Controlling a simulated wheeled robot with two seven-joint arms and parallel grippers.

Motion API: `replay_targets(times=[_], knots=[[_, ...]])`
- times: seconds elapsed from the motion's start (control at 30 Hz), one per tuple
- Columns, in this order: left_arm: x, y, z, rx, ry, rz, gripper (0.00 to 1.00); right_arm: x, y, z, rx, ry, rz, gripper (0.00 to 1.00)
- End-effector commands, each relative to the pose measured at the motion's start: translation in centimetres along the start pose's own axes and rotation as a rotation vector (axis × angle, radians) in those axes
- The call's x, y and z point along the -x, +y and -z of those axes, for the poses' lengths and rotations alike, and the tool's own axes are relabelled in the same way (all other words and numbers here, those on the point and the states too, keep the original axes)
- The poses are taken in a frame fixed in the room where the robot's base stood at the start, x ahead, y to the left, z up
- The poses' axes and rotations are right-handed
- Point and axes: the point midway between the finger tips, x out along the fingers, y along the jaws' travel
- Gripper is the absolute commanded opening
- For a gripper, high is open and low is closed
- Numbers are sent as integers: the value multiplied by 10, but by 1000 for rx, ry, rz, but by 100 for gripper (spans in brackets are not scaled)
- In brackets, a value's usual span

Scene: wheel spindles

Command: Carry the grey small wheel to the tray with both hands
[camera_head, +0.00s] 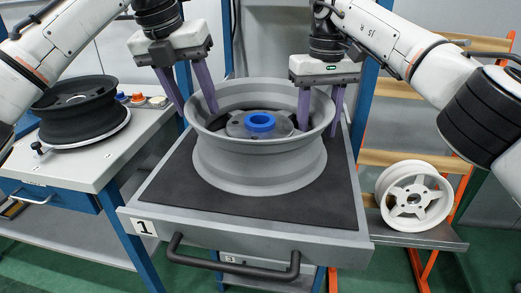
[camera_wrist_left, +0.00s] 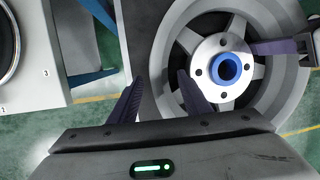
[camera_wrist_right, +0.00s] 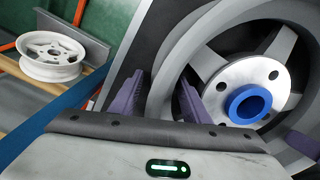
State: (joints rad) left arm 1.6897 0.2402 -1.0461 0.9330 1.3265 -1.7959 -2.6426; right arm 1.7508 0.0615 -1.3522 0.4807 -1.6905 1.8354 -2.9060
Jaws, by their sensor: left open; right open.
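The grey wheel (camera_head: 262,165) lies flat on the black mat (camera_head: 310,205) of a pulled-out drawer marked 1, with a blue ring (camera_head: 258,121) at its hub. My left gripper (camera_head: 198,112) is open at the left rim, one finger outside and one inside; the left wrist view shows its fingers astride the rim (camera_wrist_left: 158,76). My right gripper (camera_head: 318,130) is open at the right rim, likewise astride it, as the right wrist view shows (camera_wrist_right: 160,78). Neither is closed on the rim. I cannot tell which surface is the task's tray.
A black wheel (camera_head: 80,112) sits on a round white plate on the left table (camera_head: 70,165), with small coloured parts (camera_head: 138,98) behind. A white spoked wheel (camera_head: 412,196) stands on a shelf (camera_head: 425,240) at right. The drawer has a dark front handle (camera_head: 235,268).

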Motion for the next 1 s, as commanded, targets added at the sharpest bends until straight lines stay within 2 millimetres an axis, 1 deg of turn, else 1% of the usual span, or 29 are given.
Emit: replay_targets(times=[0.03, 0.2, 0.3, 0.43, 0.6, 0.93, 1.0], knots=[[12, -1, -1, 0, -5, 2, 44, 0, 0, 0, 0, 0, 0, 43], [49, -1, -1, 2, -4, 3, 44, 0, 0, 0, -1, 0, 0, 43], [69, -1, -1, 1, -4, 2, 44, 0, 0, 0, -1, 0, -1, 43], [89, -1, 0, 2, -3, 2, 44, 0, 1, 0, -1, 0, -1, 43], [101, -1, 0, 1, -2, 2, 44, 0, 1, 0, -2, 0, -1, 43], [102, -1, 0, 1, -2, 2, 44, 0, 1, 0, -2, 1, 1, 43], [102, -4, -1, -1, -6, 7, 44, 4, 0, 3, -6, 17, 18, 43]])
